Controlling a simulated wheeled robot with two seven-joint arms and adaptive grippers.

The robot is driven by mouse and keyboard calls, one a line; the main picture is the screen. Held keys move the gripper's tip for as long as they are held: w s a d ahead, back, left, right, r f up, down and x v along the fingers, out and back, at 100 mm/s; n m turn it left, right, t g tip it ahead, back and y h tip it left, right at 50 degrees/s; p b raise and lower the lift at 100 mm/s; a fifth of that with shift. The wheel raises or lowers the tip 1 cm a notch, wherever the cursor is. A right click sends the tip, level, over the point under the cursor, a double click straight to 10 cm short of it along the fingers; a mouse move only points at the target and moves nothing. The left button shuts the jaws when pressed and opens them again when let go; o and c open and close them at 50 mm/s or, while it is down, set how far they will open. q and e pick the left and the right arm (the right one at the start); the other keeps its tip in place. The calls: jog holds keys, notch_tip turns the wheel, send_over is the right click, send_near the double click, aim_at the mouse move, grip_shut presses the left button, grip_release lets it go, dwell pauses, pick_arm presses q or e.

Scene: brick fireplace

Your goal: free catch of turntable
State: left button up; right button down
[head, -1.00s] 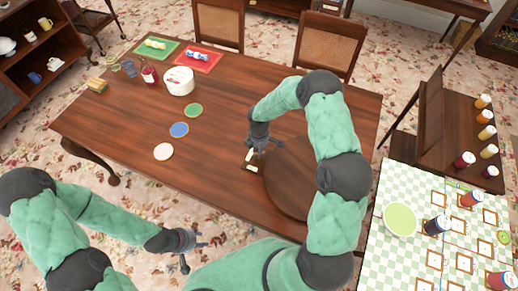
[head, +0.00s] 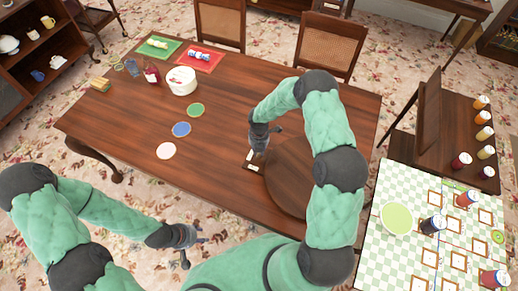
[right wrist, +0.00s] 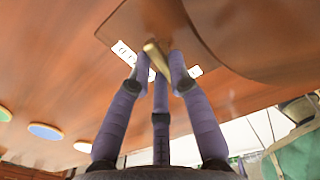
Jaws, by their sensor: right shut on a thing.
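The turntable (head: 290,182), a round dark wooden disc, lies on the right part of the table, partly hidden behind my right arm. At its left edge is a small dark wooden plate with white labels (head: 249,154). My right gripper (head: 262,147) reaches down over this plate. In the right wrist view, its fingers (right wrist: 158,62) are shut on a short tan peg (right wrist: 153,54), seemingly the catch, beside the turntable's curved edge (right wrist: 240,65). Where the peg meets the plate is partly hidden. My left gripper (head: 190,246) is open and empty, in front of the table's near edge.
Green, blue and pink round mats (head: 181,129) lie left of the plate. A white tub (head: 180,81), a red jar (head: 152,73) and trays (head: 200,60) stand farther back.

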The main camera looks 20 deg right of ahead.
jog(key=shift+n, duration=0.5)
jog(key=c, duration=1.1)
grip_release()
jog(key=shift+c, duration=0.2)
notch_tip(320, 180, up, 12)
